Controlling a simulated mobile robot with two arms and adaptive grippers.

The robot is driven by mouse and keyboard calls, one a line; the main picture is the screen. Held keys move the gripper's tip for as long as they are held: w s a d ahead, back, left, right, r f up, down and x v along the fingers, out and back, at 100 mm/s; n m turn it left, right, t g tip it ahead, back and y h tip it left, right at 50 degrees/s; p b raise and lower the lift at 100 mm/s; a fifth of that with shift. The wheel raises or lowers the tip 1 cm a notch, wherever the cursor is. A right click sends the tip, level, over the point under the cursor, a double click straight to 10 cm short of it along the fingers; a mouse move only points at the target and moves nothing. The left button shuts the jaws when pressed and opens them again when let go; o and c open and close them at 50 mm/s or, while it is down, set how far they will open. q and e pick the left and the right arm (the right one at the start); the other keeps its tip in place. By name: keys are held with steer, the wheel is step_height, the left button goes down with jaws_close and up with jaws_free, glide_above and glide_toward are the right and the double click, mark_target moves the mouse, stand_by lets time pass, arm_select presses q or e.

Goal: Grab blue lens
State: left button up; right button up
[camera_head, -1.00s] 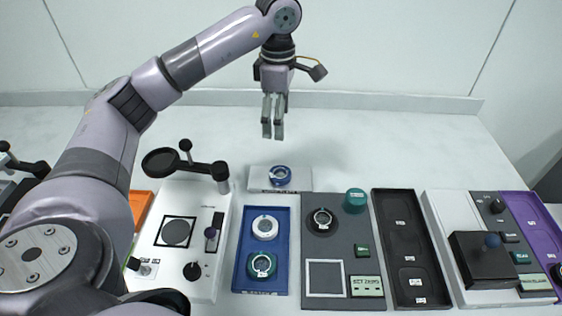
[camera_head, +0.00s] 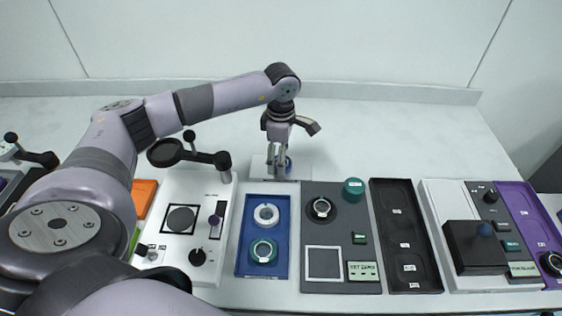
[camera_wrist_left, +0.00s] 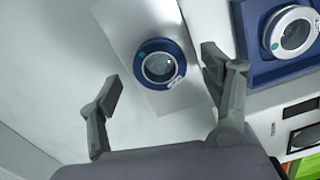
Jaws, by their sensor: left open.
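The blue lens (camera_wrist_left: 160,65) is a round blue ring with clear glass, lying on a pale plate (camera_wrist_left: 122,32) behind the blue tray. In the head view the lens (camera_head: 287,165) is partly hidden by my left gripper (camera_head: 278,172), which has come down right at it. In the left wrist view my left gripper (camera_wrist_left: 160,95) is open, with its fingers apart on either side of the lens and a little short of it in the picture. Whether a finger touches the lens I cannot tell. My right gripper is not in view.
The blue tray (camera_head: 242,240) in front holds a white ring (camera_head: 266,214) and a teal ring (camera_head: 263,250). A white device with a raised black arm (camera_head: 207,158) stands to the left. A grey panel (camera_head: 342,225) is on the right. The table behind is clear.

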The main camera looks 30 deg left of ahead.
arm_select(q)
steer(key=shift+f, duration=0.9)
steer(key=c, duration=1.4)
steer(key=shift+o, duration=0.2)
steer(key=shift+r, duration=0.15)
